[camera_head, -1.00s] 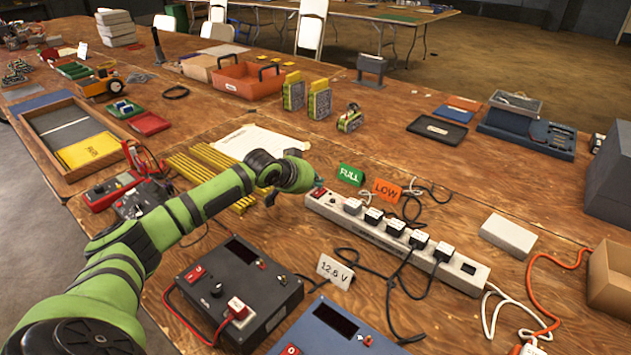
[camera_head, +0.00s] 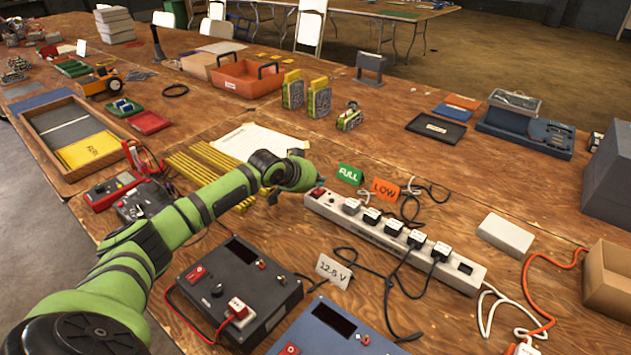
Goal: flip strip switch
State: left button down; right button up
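The white power strip (camera_head: 384,240) lies on the wooden table, slanting from upper left to lower right. Its red switch (camera_head: 318,194) is at the left end. Several plugs (camera_head: 396,227) sit in its sockets. My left arm reaches in from the lower left. My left gripper (camera_head: 318,184) is at the strip's left end, right by the red switch; I cannot tell whether it touches. The fingers are small and mostly hidden behind the wrist, so their opening is unclear. My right gripper is out of view.
A green FULL card (camera_head: 349,174) and an orange LOW card (camera_head: 385,189) stand behind the strip. A black charger (camera_head: 237,291) and a blue charger (camera_head: 327,330) are in front. A white box (camera_head: 506,234) lies right. Dark cables run in front of the strip.

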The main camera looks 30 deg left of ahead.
aim_at(317, 188)
pick_arm(q)
jog(key=shift+w+d, duration=0.1)
jog(key=shift+w, duration=0.3)
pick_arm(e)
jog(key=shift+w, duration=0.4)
pick_arm(q)
jog(key=shift+r, duration=0.1)
jog(key=shift+r, duration=0.1)
jog(key=r+p, duration=0.4)
jog(key=p, duration=0.1)
jog(key=shift+w+r+p, duration=0.2)
jog(key=shift+r+p, duration=0.15)
jog(key=shift+r, duration=0.05)
jog(key=shift+s+r+b, duration=0.2)
jog(key=shift+s+b, duration=0.25)
jog(key=shift+s, duration=0.1)
jog(key=w+r+v, duration=0.1)
jog(key=v, duration=0.7)
jog(key=shift+r, duration=0.25)
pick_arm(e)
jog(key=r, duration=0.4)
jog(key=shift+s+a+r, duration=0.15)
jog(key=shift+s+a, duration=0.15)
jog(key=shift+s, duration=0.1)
